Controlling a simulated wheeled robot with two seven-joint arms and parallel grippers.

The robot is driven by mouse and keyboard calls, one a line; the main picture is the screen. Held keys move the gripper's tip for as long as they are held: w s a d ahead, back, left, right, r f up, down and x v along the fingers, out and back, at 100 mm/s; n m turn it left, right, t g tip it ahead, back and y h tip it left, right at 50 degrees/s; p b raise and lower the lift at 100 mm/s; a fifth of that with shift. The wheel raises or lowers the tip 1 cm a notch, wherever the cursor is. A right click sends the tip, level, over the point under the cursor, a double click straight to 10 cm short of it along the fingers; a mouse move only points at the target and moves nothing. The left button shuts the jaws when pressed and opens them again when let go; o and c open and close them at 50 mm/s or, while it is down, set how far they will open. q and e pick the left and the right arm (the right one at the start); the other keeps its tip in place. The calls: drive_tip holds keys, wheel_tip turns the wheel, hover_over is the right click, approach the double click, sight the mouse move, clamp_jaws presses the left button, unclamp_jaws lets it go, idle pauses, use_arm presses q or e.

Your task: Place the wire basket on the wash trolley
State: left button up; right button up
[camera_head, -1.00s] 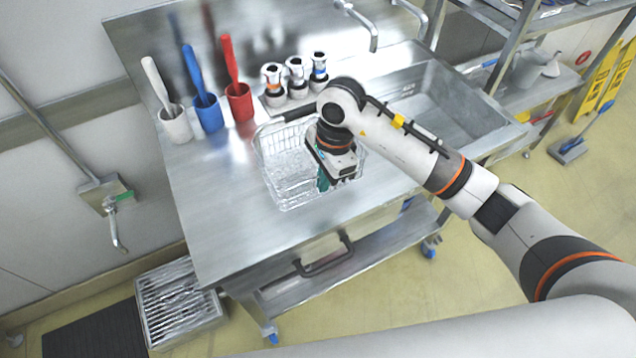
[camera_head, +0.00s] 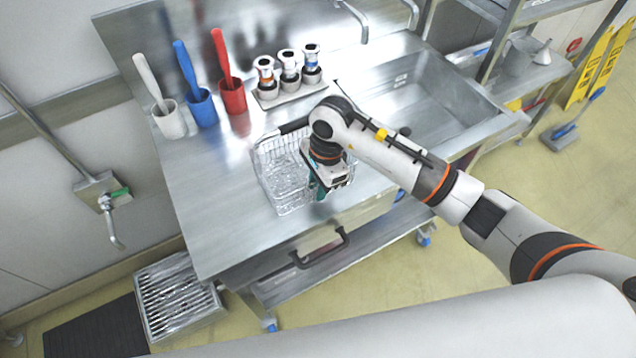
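The wire basket (camera_head: 281,188) is an open silver mesh basket on or just above the steel worktop, left of the sink; I cannot tell whether it touches. A dark bar (camera_head: 293,125) shows at its far rim. My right gripper (camera_head: 317,188) points down at the basket's right side, its teal fingers against the mesh. The wrist and mesh hide the fingertips, so their grip is unclear. The steel unit with drawer handle, lower shelf and casters seems to be the wash trolley (camera_head: 225,225). My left gripper is out of view.
White, blue and red cups (camera_head: 233,98) with brushes stand at the back left. A tray of three small bottles (camera_head: 289,75) stands behind the basket. The sink basin (camera_head: 425,100) lies to the right. The worktop's left front is clear. A floor grate (camera_head: 178,297) lies below.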

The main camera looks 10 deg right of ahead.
drive_tip(key=shift+r, duration=0.1)
drive_tip(key=r+b, duration=0.1)
drive_tip(key=r, duration=0.2)
drive_tip(key=d+r+b, duration=0.1)
drive_tip(key=r, duration=0.3)
drive_tip(key=r+b, duration=0.1)
drive_tip(key=r, duration=0.2)
drive_tip(key=shift+w+d+r, duration=0.3)
drive_tip(key=shift+r, duration=0.65)
